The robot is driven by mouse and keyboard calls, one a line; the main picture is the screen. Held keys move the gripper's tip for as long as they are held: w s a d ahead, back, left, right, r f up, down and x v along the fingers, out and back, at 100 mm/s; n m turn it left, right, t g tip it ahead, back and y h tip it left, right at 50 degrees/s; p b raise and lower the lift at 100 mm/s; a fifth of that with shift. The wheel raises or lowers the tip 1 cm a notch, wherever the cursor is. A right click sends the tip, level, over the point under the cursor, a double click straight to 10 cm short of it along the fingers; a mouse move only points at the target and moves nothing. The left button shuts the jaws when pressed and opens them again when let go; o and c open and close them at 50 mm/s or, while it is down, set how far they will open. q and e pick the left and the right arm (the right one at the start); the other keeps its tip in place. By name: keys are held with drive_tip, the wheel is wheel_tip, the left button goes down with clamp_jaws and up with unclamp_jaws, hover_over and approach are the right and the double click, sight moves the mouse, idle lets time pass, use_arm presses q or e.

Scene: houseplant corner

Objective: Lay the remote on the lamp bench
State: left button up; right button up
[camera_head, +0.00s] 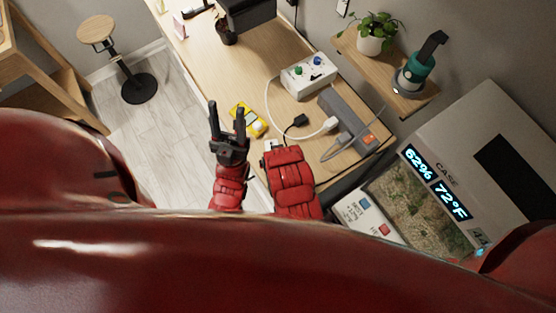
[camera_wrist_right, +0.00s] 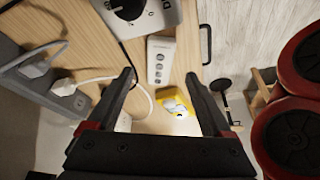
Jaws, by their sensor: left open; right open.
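The remote (camera_wrist_right: 161,62), a white slab with several grey round buttons, lies flat on the wooden bench (camera_wrist_right: 120,65) in the right wrist view. My right gripper (camera_wrist_right: 158,77) is open and empty, its two dark fingers apart on either side of the remote's near end. In the head view my red right forearm hides that gripper. A small white piece shows beside the forearm; I cannot tell if it is the remote. My left gripper (camera_head: 228,113) is open and empty near the front edge of the long bench (camera_head: 215,70). No lamp is clearly seen.
A yellow device (camera_head: 247,120) lies near the bench edge. A knobbed control box (camera_head: 308,76), a power strip (camera_head: 347,118) and loose cords crowd the bench's right part. A terrarium case (camera_head: 450,160) stands at right. The bench's middle is clear.

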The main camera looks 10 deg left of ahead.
drive_tip(key=a+p+v, duration=0.1)
drive_tip(key=p+v, duration=0.5)
drive_tip(key=p, duration=0.1)
drive_tip(key=shift+d, duration=0.5)
idle(0.3)
